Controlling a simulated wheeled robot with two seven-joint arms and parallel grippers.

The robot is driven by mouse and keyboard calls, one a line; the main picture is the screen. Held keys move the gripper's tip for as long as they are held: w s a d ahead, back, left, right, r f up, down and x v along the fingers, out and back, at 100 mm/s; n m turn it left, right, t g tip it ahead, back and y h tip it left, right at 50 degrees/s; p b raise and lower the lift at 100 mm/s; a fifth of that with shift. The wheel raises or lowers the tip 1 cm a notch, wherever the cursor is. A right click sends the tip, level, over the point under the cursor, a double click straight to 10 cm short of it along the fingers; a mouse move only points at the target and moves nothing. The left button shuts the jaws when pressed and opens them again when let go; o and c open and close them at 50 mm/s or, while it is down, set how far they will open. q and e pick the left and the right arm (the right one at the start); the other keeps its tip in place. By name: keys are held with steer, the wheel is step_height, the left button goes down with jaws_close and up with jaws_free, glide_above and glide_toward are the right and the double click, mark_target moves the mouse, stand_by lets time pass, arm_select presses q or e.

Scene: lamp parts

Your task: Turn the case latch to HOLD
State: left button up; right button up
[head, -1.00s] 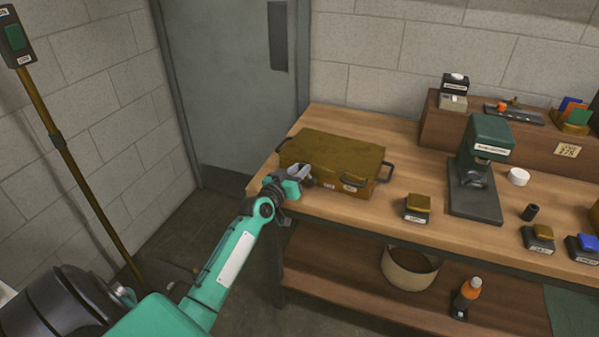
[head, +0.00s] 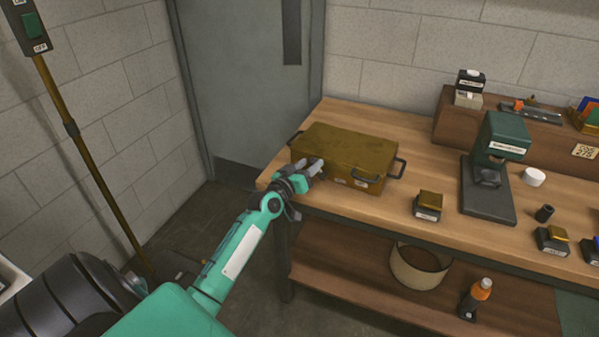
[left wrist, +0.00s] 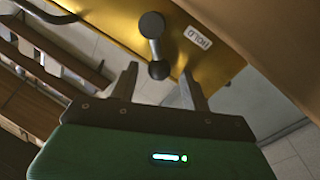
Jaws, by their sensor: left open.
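The olive-brown case (head: 345,150) lies closed on the wooden bench near its left end. In the left wrist view, the case's yellowish front (left wrist: 110,22) fills the top, with a HOLD label (left wrist: 199,37). The case latch (left wrist: 153,40) is a grey bar with a round knob at each end, left of that label. My left gripper (head: 318,168) is at the left part of the case's front. Its two fingers (left wrist: 160,82) are open, and the latch's lower knob sits between their tips, with no clear grip on it. My right gripper is not in view.
The case has dark side handles (head: 401,168). A small box with a yellow top (head: 429,203) and a green press-like machine (head: 500,140) stand to the right.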

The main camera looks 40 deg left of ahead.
arm_select(q)
steer(key=shift+s, duration=0.45)
steer(key=s+b, duration=0.1)
steer(key=s, duration=1.1)
steer(key=shift+s+f, duration=0.2)
steer(key=shift+s, duration=0.15)
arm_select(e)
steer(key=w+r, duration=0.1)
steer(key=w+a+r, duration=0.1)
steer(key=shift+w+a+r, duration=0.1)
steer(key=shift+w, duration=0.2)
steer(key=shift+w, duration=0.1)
